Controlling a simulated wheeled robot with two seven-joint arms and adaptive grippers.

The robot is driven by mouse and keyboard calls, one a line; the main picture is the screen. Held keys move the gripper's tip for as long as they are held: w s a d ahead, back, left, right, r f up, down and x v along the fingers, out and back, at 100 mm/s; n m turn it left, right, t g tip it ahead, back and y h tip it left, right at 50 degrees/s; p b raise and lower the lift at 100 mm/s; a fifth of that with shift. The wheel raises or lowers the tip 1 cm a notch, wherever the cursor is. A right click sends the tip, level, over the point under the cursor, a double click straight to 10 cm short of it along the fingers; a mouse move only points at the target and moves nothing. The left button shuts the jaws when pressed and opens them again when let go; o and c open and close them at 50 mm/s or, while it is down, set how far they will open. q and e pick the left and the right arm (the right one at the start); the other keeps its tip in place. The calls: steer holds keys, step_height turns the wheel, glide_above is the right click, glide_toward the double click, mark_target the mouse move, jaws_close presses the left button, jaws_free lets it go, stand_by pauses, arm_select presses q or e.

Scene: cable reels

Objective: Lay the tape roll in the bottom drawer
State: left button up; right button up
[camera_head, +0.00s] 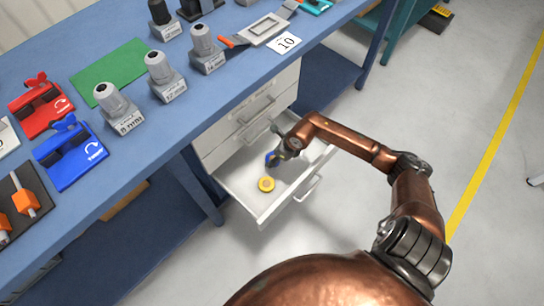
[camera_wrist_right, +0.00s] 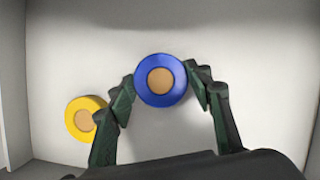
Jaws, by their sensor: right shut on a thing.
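In the head view the bottom drawer (camera_head: 240,194) is pulled open under the blue bench. My right gripper (camera_head: 274,158) reaches down into it. In the right wrist view my right gripper (camera_wrist_right: 160,84) is shut on a blue tape roll (camera_wrist_right: 160,58), with one finger on each side of it. The blue roll also shows as a small blue patch in the head view (camera_head: 270,160). A yellow tape roll (camera_head: 266,184) lies on the drawer floor beside it, also seen in the right wrist view (camera_wrist_right: 78,112). Whether the blue roll touches the floor I cannot tell. My left gripper is not in view.
The upper drawers (camera_head: 255,108) are closed above the open one. The blue bench top (camera_head: 60,85) holds a green mat (camera_head: 110,72), a red device (camera_head: 42,105), a blue device (camera_head: 70,152) and several grey fittings. Free drawer floor shows around the rolls.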

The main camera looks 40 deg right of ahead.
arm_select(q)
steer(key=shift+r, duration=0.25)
arm_select(e)
steer(key=shift+f, duration=0.15)
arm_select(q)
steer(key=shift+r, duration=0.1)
arm_select(e)
steer(key=o, duration=1.1)
steer(key=shift+r, duration=0.35)
arm_select(q)
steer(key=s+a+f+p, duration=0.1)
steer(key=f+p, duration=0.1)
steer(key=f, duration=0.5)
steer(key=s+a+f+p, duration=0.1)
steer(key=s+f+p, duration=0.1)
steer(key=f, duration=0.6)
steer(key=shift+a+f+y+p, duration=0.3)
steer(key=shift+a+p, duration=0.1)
steer(key=shift+p, duration=0.1)
arm_select(e)
steer(key=shift+v, duration=5.8)
steer(key=shift+s+f, duration=0.1)
steer(key=shift+s, duration=0.05)
